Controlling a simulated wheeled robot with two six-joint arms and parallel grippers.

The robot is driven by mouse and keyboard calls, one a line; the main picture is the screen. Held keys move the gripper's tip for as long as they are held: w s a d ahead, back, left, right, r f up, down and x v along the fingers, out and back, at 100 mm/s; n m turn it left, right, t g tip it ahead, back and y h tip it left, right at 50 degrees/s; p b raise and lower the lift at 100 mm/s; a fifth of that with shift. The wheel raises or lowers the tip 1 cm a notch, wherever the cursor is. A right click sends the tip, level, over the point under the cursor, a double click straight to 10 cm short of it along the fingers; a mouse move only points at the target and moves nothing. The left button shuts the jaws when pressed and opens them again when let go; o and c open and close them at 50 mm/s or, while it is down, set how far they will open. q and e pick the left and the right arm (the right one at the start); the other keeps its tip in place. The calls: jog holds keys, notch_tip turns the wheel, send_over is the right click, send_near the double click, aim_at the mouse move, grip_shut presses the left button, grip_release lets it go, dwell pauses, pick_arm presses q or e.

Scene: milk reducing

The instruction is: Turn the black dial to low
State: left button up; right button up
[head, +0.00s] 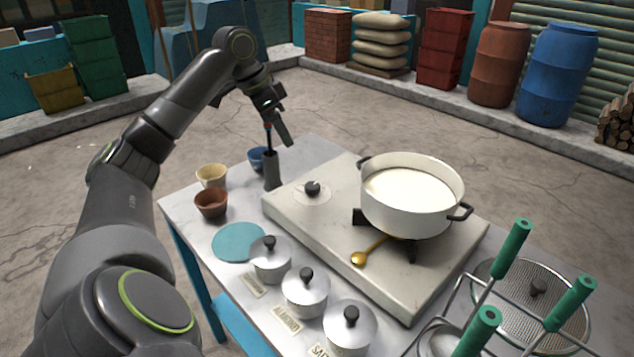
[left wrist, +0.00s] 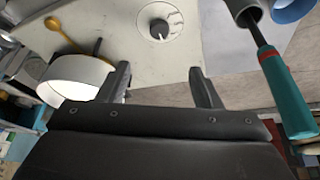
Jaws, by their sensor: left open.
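The black dial (head: 312,187) sits on a round marked plate at the back-left corner of the pale stove slab (head: 335,230). In the left wrist view the dial (left wrist: 159,27) shows beyond the fingertips, with a light pointer line and marks around it too small to read. My left gripper (head: 281,124) is open and empty, above and behind the dial, clear of it. Its two fingers (left wrist: 162,78) show spread apart in the wrist view. A white pot (head: 410,205) of milk (head: 413,188) stands on the burner right of the dial. My right gripper is out of view.
A grey holder (head: 272,171) with a teal-handled tool (left wrist: 283,90) stands close to the gripper, left of the dial.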

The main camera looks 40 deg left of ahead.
pick_arm(q)
send_near(312, 185)
jog(key=x, duration=0.8)
jog(key=shift+s+f, duration=0.1)
jog(key=shift+f, duration=0.1)
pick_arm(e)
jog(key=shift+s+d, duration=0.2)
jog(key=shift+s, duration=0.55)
pick_arm(q)
jog(key=shift+c, duration=0.3)
